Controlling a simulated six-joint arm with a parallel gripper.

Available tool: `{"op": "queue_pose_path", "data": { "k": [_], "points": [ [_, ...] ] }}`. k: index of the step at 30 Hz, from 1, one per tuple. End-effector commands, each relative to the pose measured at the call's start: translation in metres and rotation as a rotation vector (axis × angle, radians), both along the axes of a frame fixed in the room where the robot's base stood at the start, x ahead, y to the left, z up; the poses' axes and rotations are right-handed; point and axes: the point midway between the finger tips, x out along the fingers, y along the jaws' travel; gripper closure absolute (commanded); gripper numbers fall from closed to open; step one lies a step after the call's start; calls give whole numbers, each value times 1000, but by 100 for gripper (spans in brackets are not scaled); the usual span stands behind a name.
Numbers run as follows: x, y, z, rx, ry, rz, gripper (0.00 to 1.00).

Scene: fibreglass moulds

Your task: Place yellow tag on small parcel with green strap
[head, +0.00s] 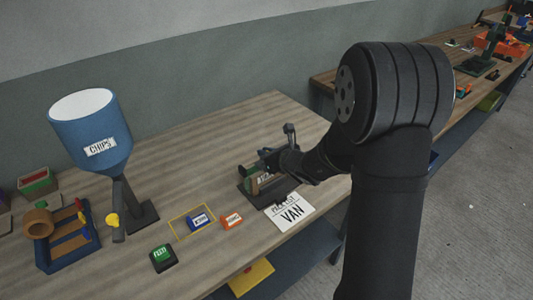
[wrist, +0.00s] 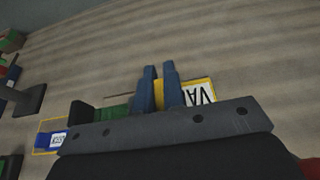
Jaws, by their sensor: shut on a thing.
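My gripper (wrist: 158,72) points down over the table, its two blue fingers close together with a yellow patch (wrist: 159,95) between them. The patch looks like the yellow tag, mostly hidden by the fingers and gripper body. In the head view my gripper (head: 268,162) is at a dark holder (head: 246,194) with brown and green parts on it. A brown block with green (head: 250,172) there may be the green-strapped parcel, partly covered by my gripper. In the wrist view a green piece (wrist: 115,111) lies just left of the fingers.
Blue (head: 199,220), orange (head: 232,220) and green (head: 163,257) labelled blocks sit to the left, the blue one inside a yellow outline. A blue CHIPS hopper (head: 95,130) stands far left. Table behind is clear.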

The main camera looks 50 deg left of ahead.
Motion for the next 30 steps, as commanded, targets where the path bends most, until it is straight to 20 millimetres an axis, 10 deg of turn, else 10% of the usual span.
{"op": "queue_pose_path", "data": {
  "k": [12,16,30],
  "points": [
    [0,0,-6,-1,0,0,100],
    [0,0,-6,0,0,0,69],
    [1,-11,2,0,0,-3,69]
  ]
}}
